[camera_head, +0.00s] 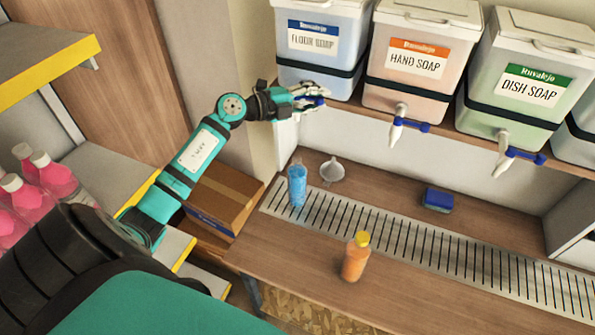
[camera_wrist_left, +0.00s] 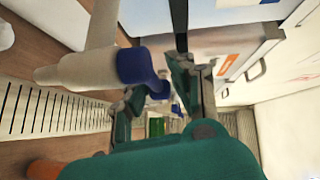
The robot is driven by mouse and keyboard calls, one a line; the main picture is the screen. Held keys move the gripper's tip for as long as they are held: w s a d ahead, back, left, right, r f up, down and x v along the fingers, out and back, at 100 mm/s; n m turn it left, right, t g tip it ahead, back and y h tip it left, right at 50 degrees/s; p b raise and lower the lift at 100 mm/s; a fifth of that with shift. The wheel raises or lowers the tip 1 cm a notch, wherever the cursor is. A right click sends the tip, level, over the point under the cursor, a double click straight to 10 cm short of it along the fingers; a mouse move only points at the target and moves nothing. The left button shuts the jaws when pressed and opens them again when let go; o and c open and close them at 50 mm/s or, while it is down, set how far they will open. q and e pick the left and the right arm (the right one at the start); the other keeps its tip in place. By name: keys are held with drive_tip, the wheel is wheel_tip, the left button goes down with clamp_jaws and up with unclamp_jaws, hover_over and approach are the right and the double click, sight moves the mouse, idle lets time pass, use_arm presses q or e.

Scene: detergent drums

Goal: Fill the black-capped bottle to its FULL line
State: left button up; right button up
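No black cap shows in either view. A blue, see-through bottle (camera_head: 297,187) stands upright on the drain grate below the floor soap drum (camera_head: 318,45). No cap shows on it, and its FULL line is too small to make out. My left gripper (camera_head: 312,97) is up at that drum's tap, well above the bottle. In the left wrist view the tap's blue lever (camera_wrist_left: 143,66) lies at the fingers (camera_wrist_left: 157,88), one on each side. Whether they press on it is unclear. The gripper hides most of the tap in the head view. My right gripper is not in view.
A white funnel (camera_head: 333,171) lies behind the drain grate (camera_head: 430,249). An orange bottle with a yellow cap (camera_head: 355,260) stands in front, and a blue sponge (camera_head: 438,199) lies right. Hand soap (camera_head: 418,60) and dish soap (camera_head: 522,85) drums share the shelf. Pink bottles stand left.

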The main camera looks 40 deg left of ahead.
use_arm(q)
drive_tip(key=o, duration=0.4)
drive_tip(key=shift+s+a+r, duration=0.1)
drive_tip(key=shift+a, duration=0.1)
drive_tip(key=shift+w+d, duration=0.1)
drive_tip(key=shift+w, duration=0.1)
drive_tip(key=o, duration=0.4)
drive_tip(key=shift+c, duration=0.2)
drive_tip(key=shift+p, duration=0.3)
drive_tip(key=shift+p+v, duration=0.45)
drive_tip(key=shift+v, duration=1.65)
